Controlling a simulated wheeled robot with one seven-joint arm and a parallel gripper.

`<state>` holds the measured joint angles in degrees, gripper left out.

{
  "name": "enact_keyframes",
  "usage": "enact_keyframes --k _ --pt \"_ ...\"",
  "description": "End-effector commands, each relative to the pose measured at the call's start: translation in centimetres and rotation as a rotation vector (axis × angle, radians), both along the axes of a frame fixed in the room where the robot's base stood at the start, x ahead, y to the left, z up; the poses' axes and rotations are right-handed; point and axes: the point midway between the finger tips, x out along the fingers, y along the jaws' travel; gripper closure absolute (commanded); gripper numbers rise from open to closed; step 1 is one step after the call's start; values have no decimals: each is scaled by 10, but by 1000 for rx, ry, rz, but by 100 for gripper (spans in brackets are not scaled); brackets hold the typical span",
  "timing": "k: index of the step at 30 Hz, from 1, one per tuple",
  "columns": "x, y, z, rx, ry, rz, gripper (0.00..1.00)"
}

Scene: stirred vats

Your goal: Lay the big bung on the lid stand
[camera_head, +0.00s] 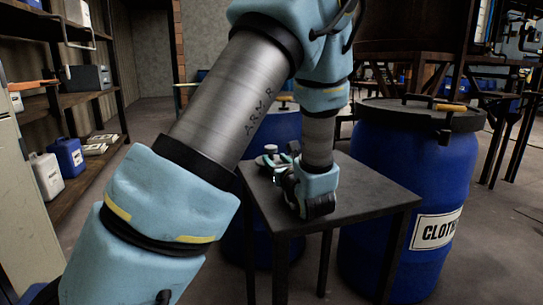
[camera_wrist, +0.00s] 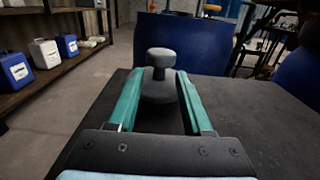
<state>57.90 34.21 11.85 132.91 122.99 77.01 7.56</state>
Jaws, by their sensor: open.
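The big bung (camera_wrist: 159,82) is a dark grey plug with a round knob on top. In the wrist view it stands upright between the two teal fingers of my gripper (camera_wrist: 158,84). The fingers are open, with a clear gap on the right side; I cannot tell if the left finger touches it. The bung appears to rest on a dark square-topped table (camera_head: 365,192), which looks like the lid stand and also shows in the wrist view (camera_wrist: 255,140).
A blue drum (camera_head: 408,190) with a dark lid and a CLOTH label stands right of the table. Another blue drum (camera_head: 272,133) is behind it, partly hidden by my arm. Shelves with jugs (camera_head: 68,157) line the left. The table's right part is bare.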

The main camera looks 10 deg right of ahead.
Motion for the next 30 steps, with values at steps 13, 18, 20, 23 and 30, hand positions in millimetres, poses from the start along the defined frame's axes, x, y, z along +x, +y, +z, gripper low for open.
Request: enact_keyframes --k 13,18,20,23,30 --pt "-69 -9 0 0 0 -1 50" --pt "-72 -9 0 0 0 1 50" --pt "-72 -9 0 -1 0 1 50" --pt "-72 -9 0 -1 0 1 50" --pt "-72 -9 0 -1 0 0 50"
